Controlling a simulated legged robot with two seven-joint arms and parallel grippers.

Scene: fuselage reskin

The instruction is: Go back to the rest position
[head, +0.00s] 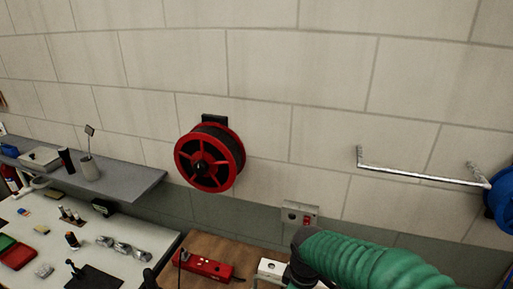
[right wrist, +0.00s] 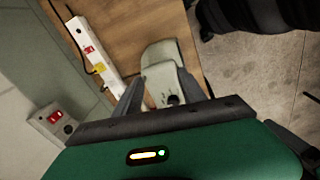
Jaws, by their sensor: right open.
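My right arm, in a ribbed green sleeve, comes in at the bottom right of the head view, in front of the wall and over the wooden bench (head: 213,250). In the right wrist view my right gripper (right wrist: 162,92) is open, with its two dark fingers spread. A pale grey-white object (right wrist: 165,72) with a dark round spot shows between and beyond the fingers, near the bench edge. I cannot tell whether the fingers touch it. My left gripper is not in view.
A red reel (head: 208,158) and a metal rail (head: 420,175) are on the wall. A red power strip (head: 205,266) and a white box (head: 272,268) lie on the bench. The white table (head: 75,225) at left holds small tools. Floor (right wrist: 260,65) shows beyond the bench.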

